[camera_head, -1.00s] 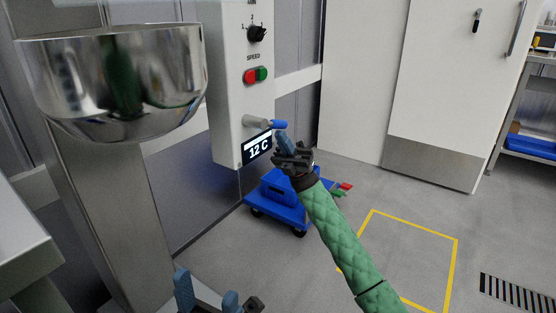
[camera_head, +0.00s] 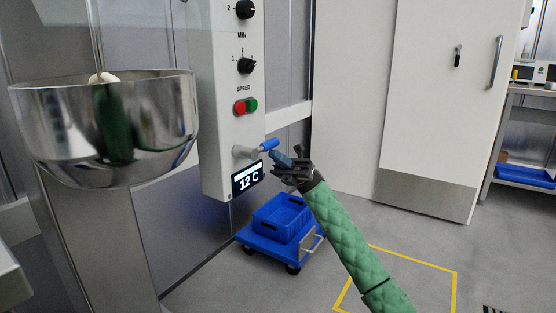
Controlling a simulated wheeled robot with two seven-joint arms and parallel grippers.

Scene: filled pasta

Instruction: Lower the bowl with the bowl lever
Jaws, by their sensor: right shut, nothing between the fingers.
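The polished steel bowl (camera_head: 105,140) is at the left beside the mixer's column. The bowl lever (camera_head: 269,144), a grey stub with a blue grip, sticks out to the right from the white control box and tilts slightly upward. My left gripper is not in view.
The white control box (camera_head: 222,130) carries knobs, red and green buttons and a 12 C display (camera_head: 247,178). A blue crate (camera_head: 282,217) on a blue trolley stands on the floor below. A white door (camera_head: 440,100) and a shelf are at the right.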

